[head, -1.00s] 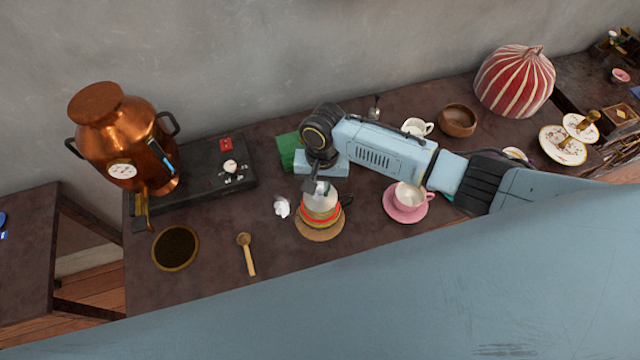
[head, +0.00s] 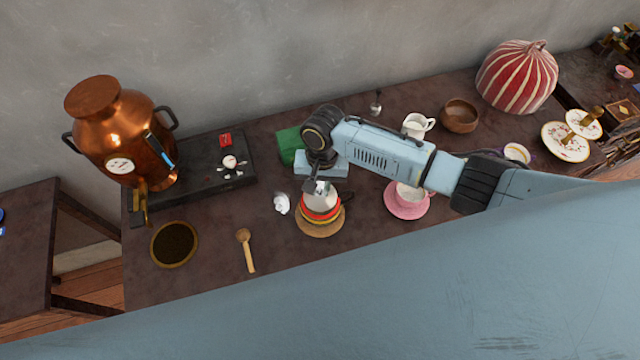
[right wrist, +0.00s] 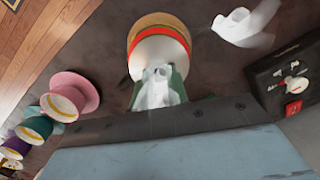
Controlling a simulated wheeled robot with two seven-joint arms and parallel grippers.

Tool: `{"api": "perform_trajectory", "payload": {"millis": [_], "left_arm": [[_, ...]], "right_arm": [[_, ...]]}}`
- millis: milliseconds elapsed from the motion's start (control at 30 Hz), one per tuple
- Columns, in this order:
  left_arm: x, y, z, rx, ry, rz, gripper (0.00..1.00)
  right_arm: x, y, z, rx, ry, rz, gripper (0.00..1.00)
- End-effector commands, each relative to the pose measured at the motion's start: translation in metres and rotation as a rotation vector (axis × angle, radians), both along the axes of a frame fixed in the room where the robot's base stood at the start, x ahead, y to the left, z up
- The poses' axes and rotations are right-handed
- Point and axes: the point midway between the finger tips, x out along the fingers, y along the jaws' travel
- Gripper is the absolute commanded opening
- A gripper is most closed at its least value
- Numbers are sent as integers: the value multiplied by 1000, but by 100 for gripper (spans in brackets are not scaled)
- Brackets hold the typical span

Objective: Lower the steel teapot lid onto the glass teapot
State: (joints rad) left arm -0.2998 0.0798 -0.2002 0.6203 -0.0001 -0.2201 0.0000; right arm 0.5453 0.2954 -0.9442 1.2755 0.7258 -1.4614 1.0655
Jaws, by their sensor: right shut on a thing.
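My right gripper (head: 321,187) points down over the teapot and is shut on the pale steel lid (head: 320,202). In the right wrist view the gripper (right wrist: 157,90) covers the near part of the lid (right wrist: 150,57). The glass teapot (head: 320,215) shows as red and yellowish bands below the lid, with a dark handle on its right. It stands on a round tan mat (head: 319,232). The lid looks centred over the pot; I cannot tell whether they touch. My left gripper is out of view.
A small white object (head: 281,203) stands close left of the teapot, with a wooden spoon (head: 246,251) beyond. A copper urn (head: 118,130) stands far left.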

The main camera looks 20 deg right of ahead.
Motion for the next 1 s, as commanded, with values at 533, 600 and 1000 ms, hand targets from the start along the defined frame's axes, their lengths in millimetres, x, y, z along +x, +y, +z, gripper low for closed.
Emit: {"api": "perform_trajectory", "payload": {"millis": [533,600,1000], "left_arm": [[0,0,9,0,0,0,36],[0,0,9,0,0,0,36],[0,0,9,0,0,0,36]], "right_arm": [[0,0,1,0,2,-1,0],[0,0,1,0,1,-1,0],[0,0,-1,0,1,-1,0]]}}
